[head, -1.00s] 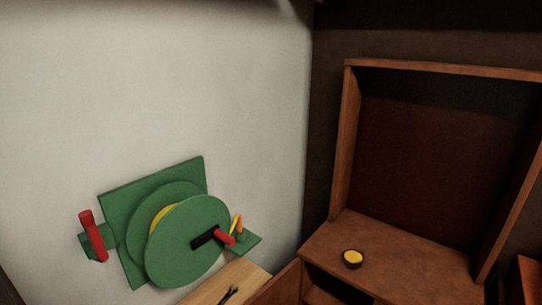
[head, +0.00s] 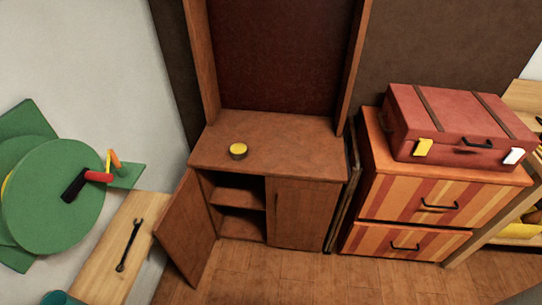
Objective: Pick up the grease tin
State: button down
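The grease tin (head: 238,151) is a small round tin with a dark side and a yellow top. It stands upright on the left part of the top of a wooden cabinet (head: 290,158) in the head view. Nothing touches or covers it. My gripper is not in view.
The cabinet's left door (head: 186,232) stands open; its right door (head: 300,213) is shut. A red suitcase (head: 455,125) lies on a striped drawer unit (head: 430,205) at right. A wrench (head: 129,245) lies on a wooden bench (head: 112,255) below the green reel (head: 53,197). Wooden floor is clear in front.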

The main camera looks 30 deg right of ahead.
aim_at(238, 151)
jog(key=i+l+u, duration=0.15)
jog(key=i, duration=0.3)
jog(key=i+l+u, duration=0.15)
jog(key=i+l, duration=0.15)
jog(key=i, duration=0.15)
jog(key=i+l+u, duration=0.15)
jog(key=i+l, duration=0.15)
jog(key=i, duration=0.1)
